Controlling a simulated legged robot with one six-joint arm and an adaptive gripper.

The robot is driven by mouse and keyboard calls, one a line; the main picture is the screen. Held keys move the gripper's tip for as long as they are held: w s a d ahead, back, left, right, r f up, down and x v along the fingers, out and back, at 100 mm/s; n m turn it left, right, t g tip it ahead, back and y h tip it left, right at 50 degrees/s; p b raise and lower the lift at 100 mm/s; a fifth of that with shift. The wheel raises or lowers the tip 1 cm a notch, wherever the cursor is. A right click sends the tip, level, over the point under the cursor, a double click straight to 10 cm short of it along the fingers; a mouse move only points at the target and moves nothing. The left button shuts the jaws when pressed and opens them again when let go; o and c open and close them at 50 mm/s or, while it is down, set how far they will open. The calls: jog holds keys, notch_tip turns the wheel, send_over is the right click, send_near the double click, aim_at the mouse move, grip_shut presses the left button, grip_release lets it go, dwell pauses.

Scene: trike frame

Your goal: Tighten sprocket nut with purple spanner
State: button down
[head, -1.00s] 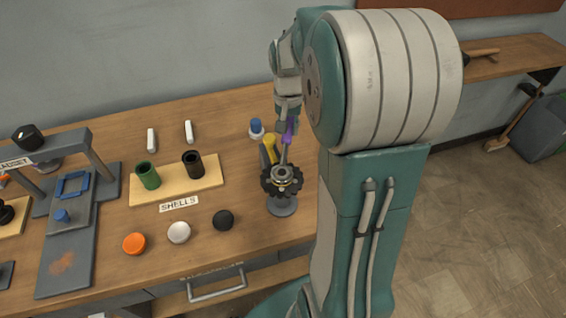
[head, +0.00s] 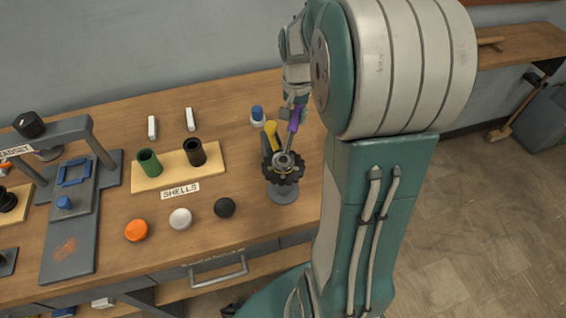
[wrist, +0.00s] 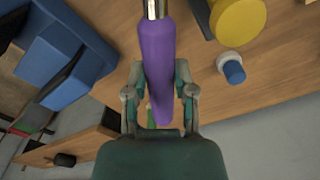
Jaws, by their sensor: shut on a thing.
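The purple spanner (head: 293,122) is in my gripper (head: 293,103), which is shut on its purple handle. In the wrist view the handle (wrist: 158,65) runs between the two fingers of my gripper (wrist: 160,90), with the metal shaft at the top edge. In the head view the spanner slants down to the top of the black sprocket (head: 285,174). Its metal end is at the silvery nut (head: 284,160) in the sprocket's middle. I cannot tell how fully it fits around the nut. The sprocket sits on a round grey stand (head: 282,193).
A yellow-handled tool (head: 271,128) stands just behind the sprocket, and a blue-and-white bottle (head: 257,115) is farther back. The shells board (head: 178,168) holds a green and a black cup. Orange, white and black caps lie in front. A grey headset fixture (head: 70,235) is at left.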

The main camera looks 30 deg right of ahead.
jog(key=shift+s+d+m, duration=0.55)
jog(key=shift+s+m, duration=0.2)
jog(key=shift+m, duration=0.05)
dwell(0.6)
jog(key=c, duration=1.4)
grip_release()
jog(key=shift+w+a+n, duration=0.5)
jog(key=shift+w+n, duration=0.1)
jog(key=shift+n, duration=0.1)
jog(key=shift+r, duration=3.55)
jog(key=shift+w+d+r, duration=0.75)
jog(key=shift+w+d, duration=0.1)
jog(key=shift+d, duration=0.1)
jog(key=shift+w+d+r, duration=0.75)
jog(key=shift+w+d, duration=0.1)
jog(key=shift+d, duration=0.1)
